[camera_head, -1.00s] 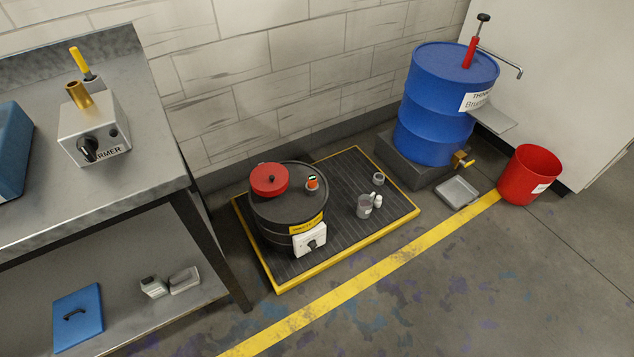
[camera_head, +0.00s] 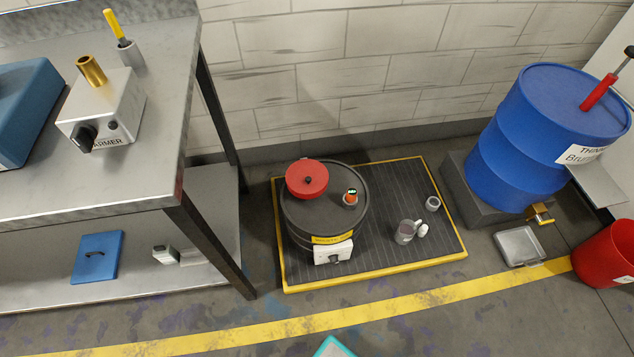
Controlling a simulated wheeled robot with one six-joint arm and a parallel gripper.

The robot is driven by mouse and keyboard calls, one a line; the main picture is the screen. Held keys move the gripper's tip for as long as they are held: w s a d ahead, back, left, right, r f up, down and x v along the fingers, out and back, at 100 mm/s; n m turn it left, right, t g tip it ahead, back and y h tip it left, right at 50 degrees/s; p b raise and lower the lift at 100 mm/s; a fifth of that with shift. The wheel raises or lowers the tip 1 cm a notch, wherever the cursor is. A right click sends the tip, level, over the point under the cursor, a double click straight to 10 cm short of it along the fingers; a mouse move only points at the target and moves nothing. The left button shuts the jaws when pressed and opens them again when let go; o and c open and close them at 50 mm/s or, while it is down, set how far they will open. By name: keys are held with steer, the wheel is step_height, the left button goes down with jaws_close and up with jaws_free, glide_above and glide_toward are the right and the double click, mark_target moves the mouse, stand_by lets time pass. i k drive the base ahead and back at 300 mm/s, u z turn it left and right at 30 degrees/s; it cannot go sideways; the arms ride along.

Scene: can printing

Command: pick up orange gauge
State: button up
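The orange gauge (camera_head: 351,198) is a small orange piece with a dark and green top. It sits on the right part of the lid of a dark drum (camera_head: 296,225), to the right of a red round cover (camera_head: 307,179). The drum stands on a black ribbed mat with a yellow rim (camera_head: 375,276). My gripper is not recognisable in view. Only a small teal-edged, pale piece shows at the bottom edge, and I cannot tell what it is.
A steel bench (camera_head: 150,185) with a warmer box (camera_head: 103,112) stands at left. A grey mug (camera_head: 406,232) and small cup (camera_head: 432,203) are on the mat. A blue drum (camera_head: 520,140), metal tray (camera_head: 519,245) and red bucket (camera_head: 608,255) are at right. The floor in front is clear.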

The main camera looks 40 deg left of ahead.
mark_target(351, 192)
steer(key=u, duration=0.8)
steer(key=i, duration=0.8)
steer(key=u, duration=0.85)
